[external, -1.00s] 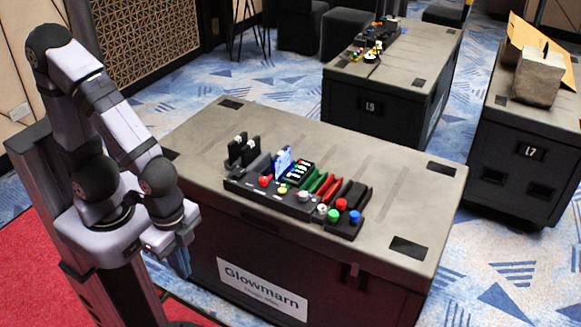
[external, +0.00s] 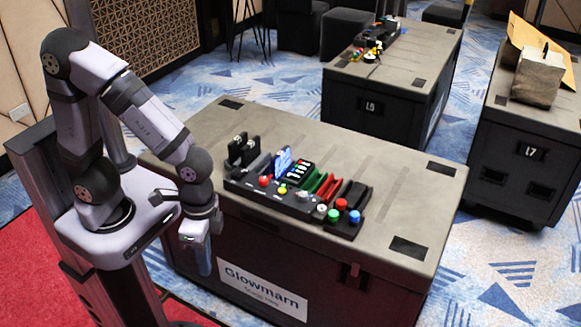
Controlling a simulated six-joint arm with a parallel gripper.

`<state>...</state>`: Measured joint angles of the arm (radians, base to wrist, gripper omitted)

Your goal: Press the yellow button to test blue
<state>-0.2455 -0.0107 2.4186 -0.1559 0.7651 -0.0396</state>
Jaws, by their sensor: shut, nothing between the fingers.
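The yellow button (external: 283,189) sits on the black control panel (external: 262,194) on top of the near case. A red button (external: 264,181) is to its left on the same panel. A small blue-lit screen (external: 284,161) stands tilted just behind the yellow button. A blue button (external: 354,216) is on the panel's right part, beside a green button (external: 333,215), a red button (external: 341,204) and a white button (external: 321,209). My gripper (external: 206,268) points down in front of the near case, left of and lower than the panel. It is shut and touches no button.
The near case (external: 400,185) carries the panel, with red and green slotted holders (external: 329,187) and dark upright holders (external: 243,150) on it. The case top's right side is clear. Other cases (external: 375,105) stand behind.

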